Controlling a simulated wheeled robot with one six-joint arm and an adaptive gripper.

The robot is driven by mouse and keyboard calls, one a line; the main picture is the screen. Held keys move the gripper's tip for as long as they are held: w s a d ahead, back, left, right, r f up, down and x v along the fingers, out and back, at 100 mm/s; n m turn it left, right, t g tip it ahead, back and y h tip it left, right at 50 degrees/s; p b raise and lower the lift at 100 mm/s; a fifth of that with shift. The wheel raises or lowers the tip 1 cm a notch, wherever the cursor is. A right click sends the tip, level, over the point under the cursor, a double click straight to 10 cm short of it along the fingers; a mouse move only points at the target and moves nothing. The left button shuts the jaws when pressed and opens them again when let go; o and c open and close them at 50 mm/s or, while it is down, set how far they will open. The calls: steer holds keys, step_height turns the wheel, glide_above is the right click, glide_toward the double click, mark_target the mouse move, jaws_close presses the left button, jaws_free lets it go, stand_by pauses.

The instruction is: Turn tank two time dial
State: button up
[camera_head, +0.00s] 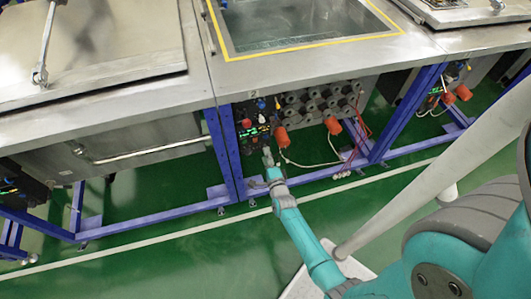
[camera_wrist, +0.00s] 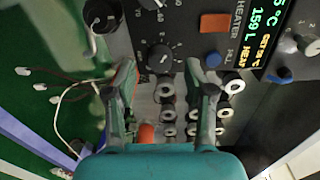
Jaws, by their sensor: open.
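Tank two's control panel (camera_head: 254,124) is on the front below the tank marked 2. In the wrist view the black panel (camera_wrist: 182,20) fills the upper part. A round black dial (camera_wrist: 159,58) with a numbered scale shows between my fingertips; its name is not readable. Another black knob (camera_wrist: 101,15) sits at the upper left, and a grey knob (camera_wrist: 301,42) at the right. My gripper (camera_wrist: 160,66) is open and empty, its fingers on either side of the middle dial. Contact cannot be told. In the head view my gripper (camera_head: 267,153) is just below the panel.
An orange switch (camera_wrist: 214,23), a blue button (camera_wrist: 213,60) and a lit display (camera_wrist: 270,34) are near the dial. Several metal fittings (camera_head: 318,102) and orange parts (camera_head: 333,125) lie right of the panel. Blue frame legs (camera_head: 222,150) stand left. Green floor is clear in front.

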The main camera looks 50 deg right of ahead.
steer(key=v, duration=0.9)
steer(key=shift+s+a, duration=0.15)
steer(key=shift+s, duration=0.1)
steer(key=s+a+r+n+t+y, duration=0.1)
steer(key=s+a+r+n+y, duration=0.25)
steer(key=s+a+n, duration=0.35)
steer(key=s+a+r+n+y, duration=0.2)
steer(key=s+a+r+n, duration=0.3)
steer(key=s+a, duration=0.25)
steer(key=s+a+r+n+y, duration=0.2)
steer(key=s+a+r+n, duration=0.2)
steer(key=r, duration=0.5)
steer(key=s+a+r+n+y, duration=0.2)
steer(key=s+a+r+n, duration=0.2)
steer(key=s+r+n, duration=0.3)
step_height(320, 180, up, 3)
steer(key=n, duration=0.2)
steer(key=shift+s+n+g, duration=0.3)
steer(key=shift+s, duration=0.05)
steer(key=shift+f, duration=0.15)
steer(key=shift+c, duration=0.3)
